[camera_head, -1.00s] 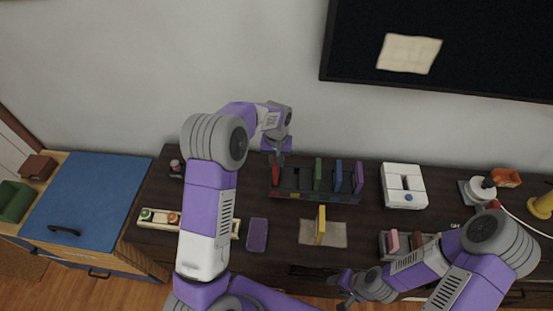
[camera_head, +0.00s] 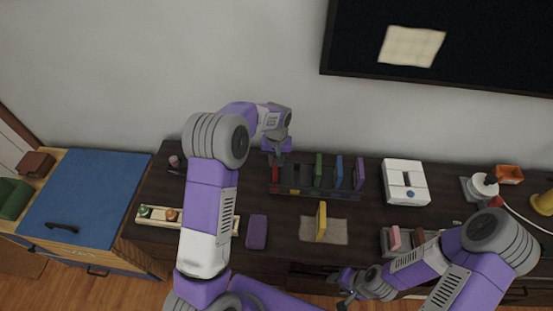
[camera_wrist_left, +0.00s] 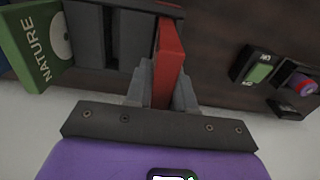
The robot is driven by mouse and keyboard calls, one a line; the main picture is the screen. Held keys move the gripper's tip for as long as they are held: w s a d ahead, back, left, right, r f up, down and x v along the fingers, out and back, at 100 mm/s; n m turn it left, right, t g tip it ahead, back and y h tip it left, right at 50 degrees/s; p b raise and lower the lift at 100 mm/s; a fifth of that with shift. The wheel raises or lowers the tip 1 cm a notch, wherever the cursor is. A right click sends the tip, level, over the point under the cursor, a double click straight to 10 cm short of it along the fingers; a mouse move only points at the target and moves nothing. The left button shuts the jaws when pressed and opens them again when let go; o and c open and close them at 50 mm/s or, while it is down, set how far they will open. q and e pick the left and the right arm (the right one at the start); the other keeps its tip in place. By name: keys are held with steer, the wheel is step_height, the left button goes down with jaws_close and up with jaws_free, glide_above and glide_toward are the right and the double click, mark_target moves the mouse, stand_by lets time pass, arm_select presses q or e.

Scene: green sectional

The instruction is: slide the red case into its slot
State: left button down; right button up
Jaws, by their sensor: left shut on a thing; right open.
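The red case (camera_head: 275,173) stands upright at the left end of the dark slotted rack (camera_head: 315,194). My left gripper (camera_head: 277,160) is above it and shut on it. In the left wrist view the red case (camera_wrist_left: 168,62) is between the two grey fingers (camera_wrist_left: 160,88), against the end of the rack (camera_wrist_left: 98,40). How deep it sits in the end slot is hidden. A green case (camera_head: 318,170), blue case (camera_head: 339,172) and purple case (camera_head: 360,173) stand in the rack. My right gripper (camera_head: 346,296) is open and empty near the front edge.
A yellow case (camera_head: 321,222) stands on a beige mat (camera_head: 338,232) before the rack. A purple pad (camera_head: 257,232) and a wooden tray (camera_head: 227,215) lie to the left. A white device (camera_head: 405,183) stands right of the rack. The wall is close behind.

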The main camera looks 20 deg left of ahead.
arm_select(q)
steer(key=shift+f+b, duration=0.85)
steer(key=shift+f, duration=0.55)
steer(key=c, duration=0.9)
jaws_free()
steer(key=shift+r, duration=0.1)
step_height(320, 180, up, 8)
steer(key=shift+f+p, duration=0.25)
steer(key=shift+p, duration=0.6)
